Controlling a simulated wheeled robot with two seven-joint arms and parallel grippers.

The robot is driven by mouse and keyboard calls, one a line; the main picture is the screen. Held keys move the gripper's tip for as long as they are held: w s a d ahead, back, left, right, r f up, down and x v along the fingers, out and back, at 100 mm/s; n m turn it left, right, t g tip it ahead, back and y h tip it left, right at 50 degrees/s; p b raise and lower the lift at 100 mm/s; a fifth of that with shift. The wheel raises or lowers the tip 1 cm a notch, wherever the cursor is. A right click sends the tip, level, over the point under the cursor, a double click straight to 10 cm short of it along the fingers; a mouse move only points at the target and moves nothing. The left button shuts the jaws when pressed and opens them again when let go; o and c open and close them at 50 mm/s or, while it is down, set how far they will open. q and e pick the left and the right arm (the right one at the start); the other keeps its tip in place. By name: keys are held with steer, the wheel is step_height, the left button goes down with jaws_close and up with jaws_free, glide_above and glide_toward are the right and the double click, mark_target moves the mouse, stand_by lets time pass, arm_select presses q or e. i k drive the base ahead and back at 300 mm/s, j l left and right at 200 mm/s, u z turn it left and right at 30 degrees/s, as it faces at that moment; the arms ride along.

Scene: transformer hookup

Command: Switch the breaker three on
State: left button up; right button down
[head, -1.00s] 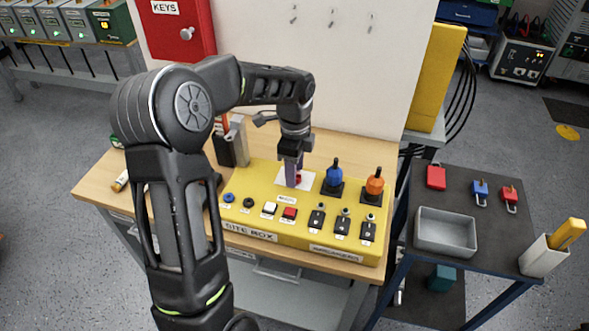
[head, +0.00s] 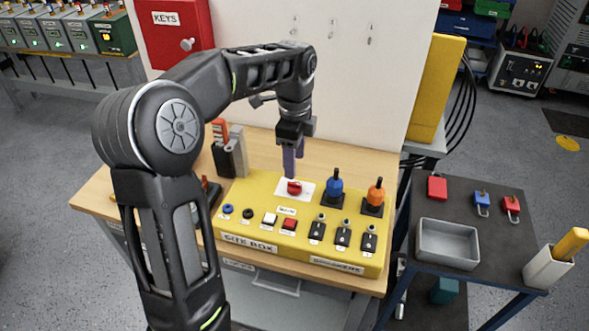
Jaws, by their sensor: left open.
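The yellow site box (head: 235,199) stands on the wooden bench. Its label reading BREAKERS (head: 336,264) sits under three black breaker switches. The breakers are a left one (head: 317,232), a middle one (head: 342,238) and a right one (head: 369,242). Each has a small lever near its top; their exact settings are too small to tell. A red rotary knob (head: 294,187) sits on a white plate behind them. My left gripper (head: 291,175) points down, open and empty, just above and behind the red knob. My right gripper is out of view.
Blue (head: 334,184) and orange (head: 375,194) plugs stand upright on the box behind the breakers. A row of buttons (head: 269,219) lies left of the breakers. A side table at right holds a grey tray (head: 447,242) and padlocks.

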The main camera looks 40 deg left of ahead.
mark_target(369, 239)
steer(key=k, duration=1)
